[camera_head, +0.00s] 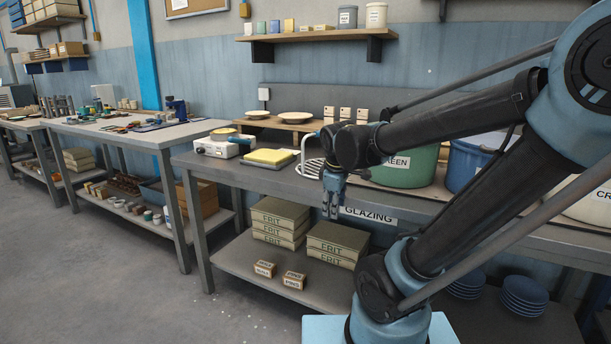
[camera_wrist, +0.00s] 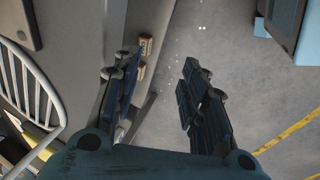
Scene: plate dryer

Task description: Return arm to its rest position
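My gripper (camera_head: 332,203) hangs pointing down in front of the glazing table's (camera_head: 237,177) front edge in the head view. In the wrist view my gripper (camera_wrist: 160,95) has its two fingers apart, with nothing between them but the floor and the table edge beyond. My arm reaches in from the right of the head view and hides part of the table and the green tub (camera_head: 408,170).
A plate rack (camera_head: 311,168) stands on the table near my gripper; its white wires show at left in the wrist view (camera_wrist: 35,88). A yellow sponge pad (camera_head: 268,157) lies left of it. Floor at front left is clear.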

